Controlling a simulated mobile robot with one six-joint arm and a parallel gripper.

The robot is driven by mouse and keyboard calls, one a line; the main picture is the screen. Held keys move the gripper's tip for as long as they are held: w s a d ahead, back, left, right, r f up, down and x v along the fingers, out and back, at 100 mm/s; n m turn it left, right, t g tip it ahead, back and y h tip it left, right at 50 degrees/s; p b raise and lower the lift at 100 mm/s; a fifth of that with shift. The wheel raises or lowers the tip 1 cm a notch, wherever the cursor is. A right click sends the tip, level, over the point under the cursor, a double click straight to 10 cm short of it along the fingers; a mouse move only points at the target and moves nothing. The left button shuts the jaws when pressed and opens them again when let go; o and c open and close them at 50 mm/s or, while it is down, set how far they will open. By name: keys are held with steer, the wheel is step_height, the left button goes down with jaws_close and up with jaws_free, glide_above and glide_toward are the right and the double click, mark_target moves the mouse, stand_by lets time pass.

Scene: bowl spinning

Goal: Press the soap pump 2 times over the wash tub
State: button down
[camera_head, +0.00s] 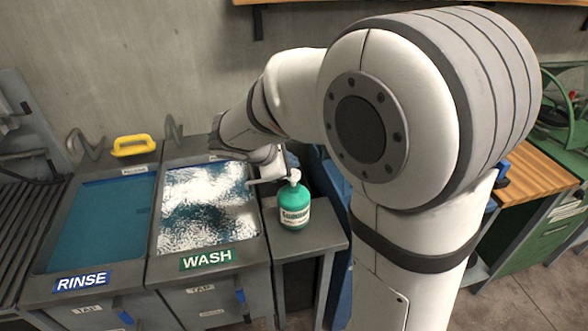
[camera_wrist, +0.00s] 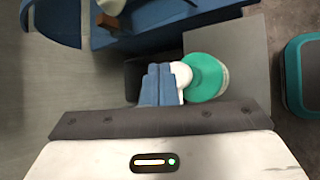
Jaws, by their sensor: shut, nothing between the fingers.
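The soap pump is a green bottle with a label (camera_head: 294,210) and a white pump head (camera_head: 294,177). It stands upright on the grey side ledge, with its spout pointing left towards the wash tub (camera_head: 262,228). In the wrist view the green bottle (camera_wrist: 209,78) and white head (camera_wrist: 183,74) show from above. My gripper (camera_wrist: 160,78) has its blue fingers shut and empty, right beside the white head and partly overlapping it; I cannot tell if they touch. In the head view my arm's end is close to the pump head. The tub holds foamy water.
The rinse tub (camera_head: 50,235) with plain blue water lies left of the wash tub. A yellow-handled object (camera_head: 133,145) sits on its back edge. A wooden-topped bench (camera_head: 540,170) stands at the right. A teal-rimmed object (camera_wrist: 293,75) shows at the wrist view's right edge.

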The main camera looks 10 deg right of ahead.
step_height(320, 180, up, 5)
steer(key=p, duration=0.4)
stand_by(0.3)
stand_by(0.5)
steer(key=shift+s+d+m, duration=0.15)
steer(key=shift+s+m, duration=0.15)
steer(key=s+d+m+g+y, duration=0.1)
steer(key=s+m+y, duration=0.6)
steer(key=s+m, duration=0.8)
steer(key=s+g, duration=0.1)
steer(key=s, duration=0.4)
steer(key=shift+f+m, duration=0.3)
steer(key=shift+f, duration=0.05)
steer(key=shift+s, duration=0.1)
